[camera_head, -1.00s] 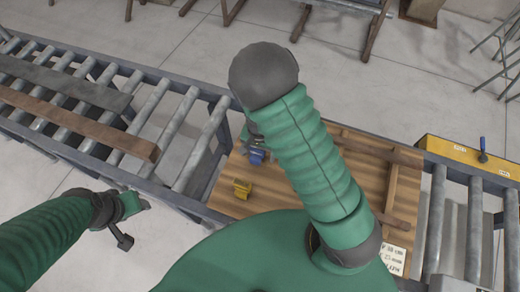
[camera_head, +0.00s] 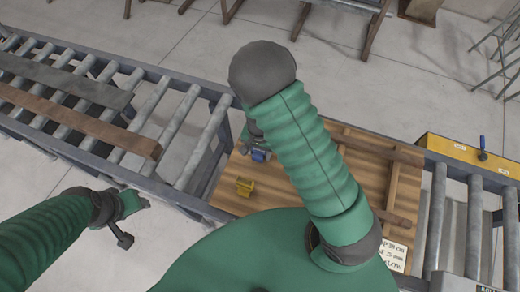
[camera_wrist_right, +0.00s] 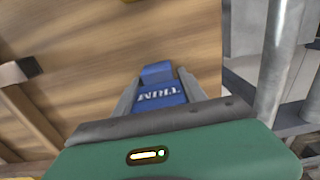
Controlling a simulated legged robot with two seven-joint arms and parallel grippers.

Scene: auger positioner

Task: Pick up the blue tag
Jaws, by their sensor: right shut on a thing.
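The blue tag (camera_head: 260,155) is at the left part of the wooden board, partly hidden by my right arm. In the right wrist view the blue tag (camera_wrist_right: 160,94) shows white lettering that looks like "TRIM". My right gripper (camera_head: 256,146) is shut on it, with one grey finger (camera_wrist_right: 158,92) on each side. I cannot tell whether the tag is clear of the board. My left gripper (camera_head: 128,218) hangs left of the board, away from the tag; its finger gap is unclear.
A lettered card (camera_head: 393,256) and a yellow beam (camera_head: 455,152) are at the right.

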